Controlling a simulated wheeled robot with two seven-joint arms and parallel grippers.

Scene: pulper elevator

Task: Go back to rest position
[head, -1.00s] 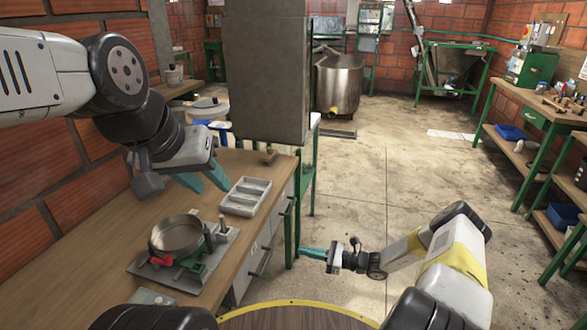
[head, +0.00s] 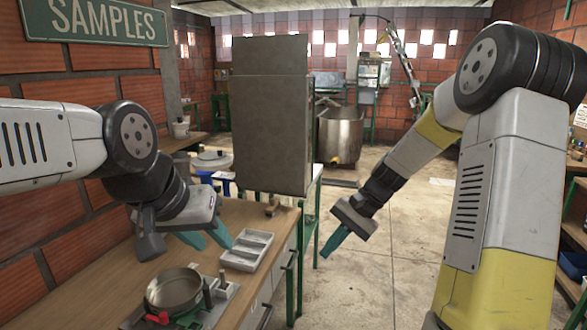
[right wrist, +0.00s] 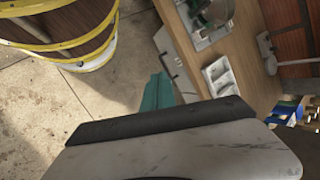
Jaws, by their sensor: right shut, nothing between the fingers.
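My left gripper (head: 212,241) is over the wooden bench (head: 222,213), its two teal fingers spread apart with nothing between them. My right gripper (head: 326,254) hangs in the open to the right of the bench, teal fingers together and pointing down and left. Its teal fingers also show in the right wrist view (right wrist: 156,94), closed and empty.
A steel vat (head: 341,137) stands further back on the floor. The middle floor is clear.

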